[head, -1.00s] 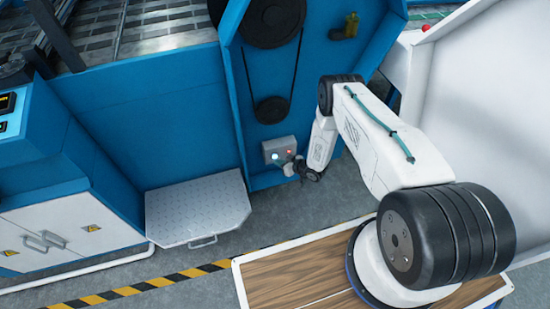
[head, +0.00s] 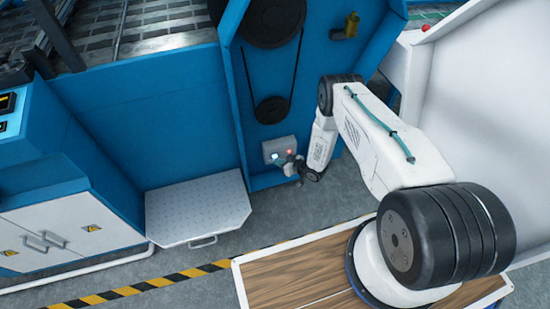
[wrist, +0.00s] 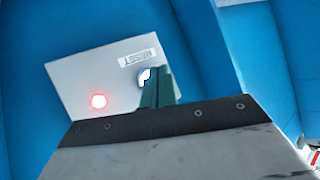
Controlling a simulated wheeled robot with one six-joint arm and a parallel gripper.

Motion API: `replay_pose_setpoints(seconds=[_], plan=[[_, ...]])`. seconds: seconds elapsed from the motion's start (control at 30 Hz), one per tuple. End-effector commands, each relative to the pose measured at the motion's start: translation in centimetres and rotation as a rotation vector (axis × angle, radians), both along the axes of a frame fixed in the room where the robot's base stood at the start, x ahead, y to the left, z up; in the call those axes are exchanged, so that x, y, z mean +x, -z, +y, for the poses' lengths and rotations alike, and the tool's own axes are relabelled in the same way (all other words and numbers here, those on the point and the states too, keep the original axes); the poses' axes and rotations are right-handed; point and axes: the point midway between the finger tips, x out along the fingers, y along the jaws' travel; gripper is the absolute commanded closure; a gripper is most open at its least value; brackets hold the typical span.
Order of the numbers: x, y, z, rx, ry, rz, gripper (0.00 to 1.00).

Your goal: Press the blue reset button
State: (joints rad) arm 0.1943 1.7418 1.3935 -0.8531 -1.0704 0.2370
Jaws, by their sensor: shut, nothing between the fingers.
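The reset button (wrist: 145,75) glows white with a blue edge on a light grey control box, below a label reading RESET (wrist: 138,58). In the head view the button (head: 275,156) is a small bright spot on the box's left. My gripper's green fingers (wrist: 157,88) are shut and empty, overlapping the button's right side in the wrist view and hiding part of it. I cannot tell whether the fingertips touch it. In the head view my gripper (head: 283,163) is small, right at the front of the box.
A lit red light (wrist: 98,101) sits on the same box (head: 271,148). The box is on a blue machine panel (head: 225,110), under a black belt and pulleys (head: 270,110). A metal step (head: 197,205) stands to the left on the floor.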

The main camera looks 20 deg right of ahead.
Motion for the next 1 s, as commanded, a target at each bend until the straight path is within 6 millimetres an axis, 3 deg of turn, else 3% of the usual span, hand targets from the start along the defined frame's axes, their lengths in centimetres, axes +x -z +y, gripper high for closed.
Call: replay_pose_setpoints(seconds=[1.0], plan=[[0.84,0.00,0.02,0.000,0.000,0.001,1.00]])
